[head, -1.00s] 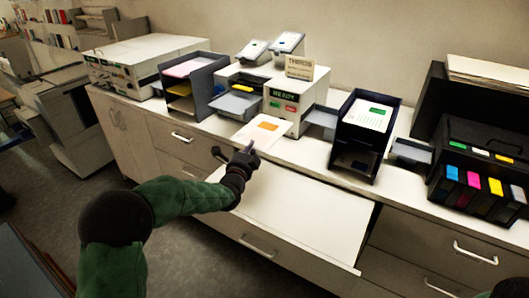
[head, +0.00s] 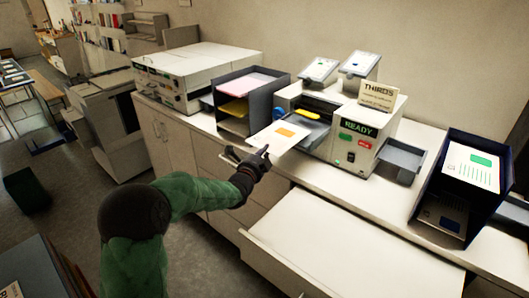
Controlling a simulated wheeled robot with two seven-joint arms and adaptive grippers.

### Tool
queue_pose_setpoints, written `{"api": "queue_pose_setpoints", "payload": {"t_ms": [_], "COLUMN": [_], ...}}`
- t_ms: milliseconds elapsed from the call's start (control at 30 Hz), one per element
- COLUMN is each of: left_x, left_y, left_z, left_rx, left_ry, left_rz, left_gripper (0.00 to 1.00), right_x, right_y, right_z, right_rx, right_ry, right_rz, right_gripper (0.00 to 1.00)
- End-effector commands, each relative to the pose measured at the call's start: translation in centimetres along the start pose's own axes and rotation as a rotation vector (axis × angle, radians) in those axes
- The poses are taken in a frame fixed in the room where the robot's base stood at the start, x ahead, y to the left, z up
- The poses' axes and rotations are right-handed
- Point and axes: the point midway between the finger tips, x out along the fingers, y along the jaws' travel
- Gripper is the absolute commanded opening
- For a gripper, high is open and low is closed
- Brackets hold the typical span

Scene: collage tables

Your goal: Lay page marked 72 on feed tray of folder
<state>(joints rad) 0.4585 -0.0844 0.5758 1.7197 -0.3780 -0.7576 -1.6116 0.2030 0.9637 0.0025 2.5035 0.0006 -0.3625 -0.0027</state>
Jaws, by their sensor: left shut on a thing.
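My left gripper (head: 260,154) is shut on the near edge of a white page (head: 268,140) with an orange block; I cannot read a number on it. The folder (head: 350,146) is a white machine on the counter, with a lit READY display. Its grey feed tray (head: 316,136) sticks out on its left side. The page is at the left of this tray and overlaps it in the picture, hiding part of it. I cannot tell whether they touch. My right gripper is out of view.
A dark tray rack (head: 262,98) with pink and yellow sheets stands left of the folder. A grey tray (head: 402,156) juts from the folder's right side, and a dark bin (head: 482,208) with a green-marked sheet stands beyond. A pull-out board (head: 340,250) extends in front.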

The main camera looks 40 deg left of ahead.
Motion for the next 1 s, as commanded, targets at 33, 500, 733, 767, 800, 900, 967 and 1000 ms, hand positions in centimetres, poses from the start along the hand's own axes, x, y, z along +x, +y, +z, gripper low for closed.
{"api": "queue_pose_setpoints", "payload": {"t_ms": [33,500,733,767,800,900,967,1000], "left_x": [0.5,5.1,7.3,7.6,8.0,8.9,9.5,9.8], "left_y": [0.0,0.7,1.1,1.1,1.2,1.4,1.5,1.5], "left_z": [-0.2,-1.6,-2.3,-2.4,-2.5,-2.8,-2.9,-3.0], "left_rx": [-0.001,-0.001,-0.002,-0.002,-0.002,-0.001,-0.001,-0.001], "left_ry": [0.001,0.001,0.001,0.001,0.001,0.001,0.001,0.0], "left_rz": [0.001,0.001,0.001,0.0,0.001,0.0,0.0,0.0], "left_gripper": [0.0,0.0,0.0,0.0,0.0,0.0,0.0,0.0], "right_x": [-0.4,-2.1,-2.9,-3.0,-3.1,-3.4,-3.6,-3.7], "right_y": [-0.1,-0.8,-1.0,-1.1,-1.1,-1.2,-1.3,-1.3], "right_z": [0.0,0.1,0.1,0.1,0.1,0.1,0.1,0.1], "right_rx": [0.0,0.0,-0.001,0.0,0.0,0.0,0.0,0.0], "right_ry": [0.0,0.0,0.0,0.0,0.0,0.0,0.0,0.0], "right_rz": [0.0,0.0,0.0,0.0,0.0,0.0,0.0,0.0], "right_gripper": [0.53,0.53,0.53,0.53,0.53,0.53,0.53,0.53]}}
